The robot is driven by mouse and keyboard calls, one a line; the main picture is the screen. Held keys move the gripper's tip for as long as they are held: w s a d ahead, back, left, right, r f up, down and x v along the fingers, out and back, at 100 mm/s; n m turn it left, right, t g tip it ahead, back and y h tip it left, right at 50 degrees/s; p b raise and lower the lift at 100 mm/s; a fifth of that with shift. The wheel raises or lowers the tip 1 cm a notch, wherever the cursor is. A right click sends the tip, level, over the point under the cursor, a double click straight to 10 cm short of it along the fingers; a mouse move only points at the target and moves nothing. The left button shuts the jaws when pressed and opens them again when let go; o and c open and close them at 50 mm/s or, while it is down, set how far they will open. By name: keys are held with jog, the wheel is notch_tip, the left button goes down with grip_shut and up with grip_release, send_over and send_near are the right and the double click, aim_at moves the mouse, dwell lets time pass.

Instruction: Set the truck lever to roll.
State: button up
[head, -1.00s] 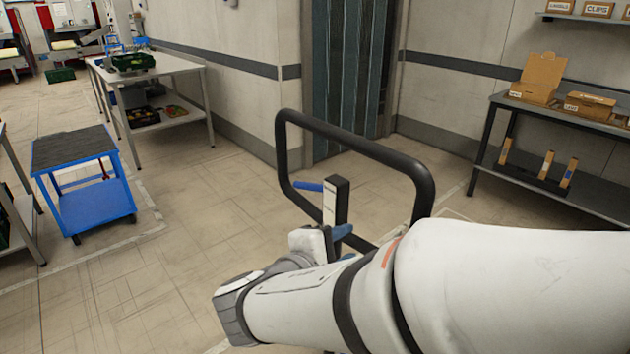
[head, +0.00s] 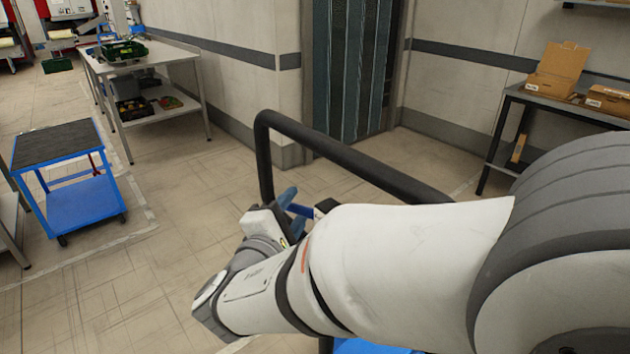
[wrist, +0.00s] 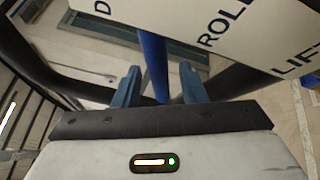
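The truck lever is a blue bar (head: 300,210) sticking out to the left of a dark post (head: 325,206) in the head view, partly hidden by my gripper and arm. In the wrist view the blue lever (wrist: 154,66) runs down between my gripper's fingers (wrist: 160,90). The blue fingers stand apart on either side of it, with gaps showing, so my gripper is open around the lever. A pale label plate (wrist: 220,28) above reads "ROLL" and "LIFT", with a cut-off "D" at left. The lever shows between "D" and "ROLL". My gripper also shows in the head view (head: 283,205).
The truck's black handle loop (head: 350,157) rises behind my gripper, close to my arm. A blue cart (head: 82,205) stands left, a table (head: 165,55) behind it. A shelf (head: 570,108) with cardboard boxes is at right. The floor at middle left is clear.

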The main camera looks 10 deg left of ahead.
jog(key=shift+w+d, duration=0.2)
jog(key=shift+w, duration=1.1)
jog(key=shift+c, duration=0.4)
grip_shut()
